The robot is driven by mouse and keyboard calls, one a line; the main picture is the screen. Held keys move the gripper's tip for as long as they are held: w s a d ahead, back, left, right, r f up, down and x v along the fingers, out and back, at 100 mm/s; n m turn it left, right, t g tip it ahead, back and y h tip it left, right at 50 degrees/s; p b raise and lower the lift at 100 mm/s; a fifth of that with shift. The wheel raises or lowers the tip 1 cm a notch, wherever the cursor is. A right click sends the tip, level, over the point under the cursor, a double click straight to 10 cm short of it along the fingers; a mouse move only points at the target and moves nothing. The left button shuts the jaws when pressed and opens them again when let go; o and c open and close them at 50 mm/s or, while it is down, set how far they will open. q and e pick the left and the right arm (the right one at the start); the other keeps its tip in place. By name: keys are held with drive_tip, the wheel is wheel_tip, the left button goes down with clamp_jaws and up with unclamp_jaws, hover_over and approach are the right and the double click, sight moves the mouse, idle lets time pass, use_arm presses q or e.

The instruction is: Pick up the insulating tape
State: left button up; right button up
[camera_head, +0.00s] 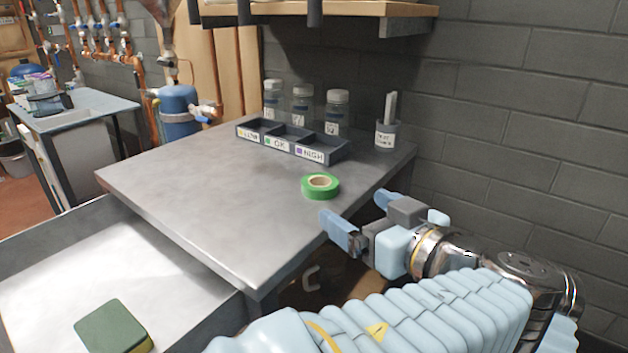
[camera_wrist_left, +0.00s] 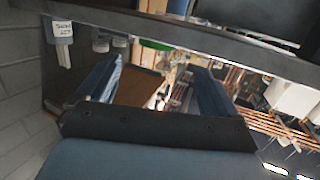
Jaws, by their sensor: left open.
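The insulating tape (camera_head: 313,192) is a green roll with a tan core, lying flat on the grey metal table (camera_head: 190,190) near its right edge. A strip of green, likely the tape (camera_wrist_left: 155,45), shows at the top of the left wrist view. My left gripper (camera_head: 352,207) is just right of the tape, by the table's right edge, with its pale blue fingers apart and nothing between them. It does not touch the tape. The fingers also show in the left wrist view (camera_wrist_left: 154,82). My right gripper is not in view.
Behind the tape stand a dark tray (camera_head: 322,156) with labelled compartments, several capped bottles (camera_head: 337,112) and a cup of strips (camera_head: 386,136). A brick wall (camera_head: 520,130) is on the right. A green sponge (camera_head: 112,327) lies in the sink at lower left. The table's left part is bare.

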sight(314, 178)
use_arm(q)
drive_tip(key=x, duration=0.4)
drive_tip(key=shift+w, duration=0.1)
drive_tip(key=x, duration=0.1)
drive_tip(key=p+x, duration=0.1)
drive_tip(key=x, duration=0.1)
drive_tip(key=p+x, duration=0.1)
drive_tip(key=x, duration=0.1)
drive_tip(key=shift+w+r, duration=0.15)
drive_tip(key=shift+r, duration=0.2)
drive_tip(key=shift+w+f, duration=0.1)
drive_tip(key=shift+w, duration=0.1)
drive_tip(key=c, duration=1.1)
